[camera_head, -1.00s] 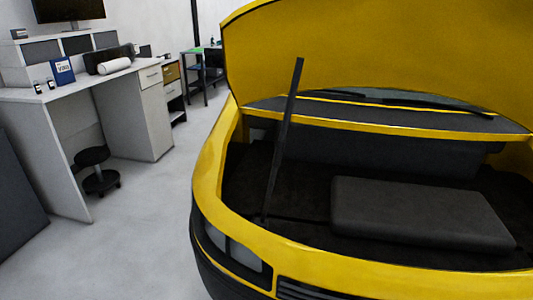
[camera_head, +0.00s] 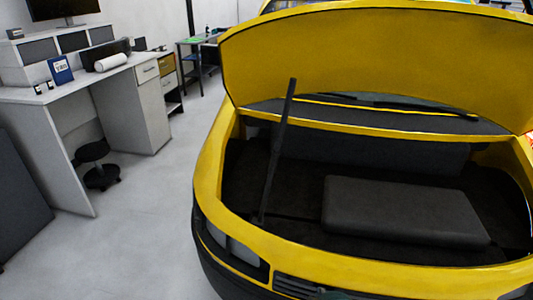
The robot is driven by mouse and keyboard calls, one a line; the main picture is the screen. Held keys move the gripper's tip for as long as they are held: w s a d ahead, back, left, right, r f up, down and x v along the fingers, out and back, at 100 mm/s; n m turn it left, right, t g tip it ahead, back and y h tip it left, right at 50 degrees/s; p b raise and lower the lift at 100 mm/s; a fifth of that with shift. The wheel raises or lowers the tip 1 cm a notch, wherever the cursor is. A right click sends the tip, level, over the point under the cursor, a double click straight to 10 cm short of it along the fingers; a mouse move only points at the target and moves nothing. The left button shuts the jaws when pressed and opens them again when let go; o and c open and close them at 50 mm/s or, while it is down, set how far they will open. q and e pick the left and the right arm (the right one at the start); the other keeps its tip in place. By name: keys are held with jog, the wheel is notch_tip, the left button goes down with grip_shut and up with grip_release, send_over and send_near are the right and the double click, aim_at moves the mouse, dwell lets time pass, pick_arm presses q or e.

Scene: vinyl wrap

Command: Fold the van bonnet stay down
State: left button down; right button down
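The yellow van bonnet (camera_head: 370,65) stands raised over the open front bay. The bonnet stay (camera_head: 276,150), a thin dark bar, rises from the front left rim of the bay. It leans slightly right, and its top end overlaps the bonnet's underside in the picture. I cannot tell whether the top end touches the bonnet. A small dark shape (camera_head: 335,295) at the bottom edge, in front of the grille, may be the tip of my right gripper. It is too cut off to show its fingers. My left gripper is not in view.
A dark grey block (camera_head: 403,209) lies in the bay, right of the stay. The yellow front rim (camera_head: 300,256) runs around the bay. Left of the van are clear floor (camera_head: 150,235), a white desk (camera_head: 135,105) and a black stool (camera_head: 97,165).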

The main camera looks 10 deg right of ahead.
jog(key=w+a+r+n+t+y, duration=0.2)
jog(key=w+a+r+n+t, duration=0.2)
jog(key=w+r, duration=0.7)
jog(key=w+a+r+n+t+y, duration=0.2)
jog(key=w+a+r+n+t, duration=0.3)
jog(key=w+a+r+n, duration=0.4)
notch_tip(320, 180, up, 3)
jog(key=w, duration=0.3)
jog(key=shift+a+y, duration=0.3)
jog(key=shift+a, duration=0.05)
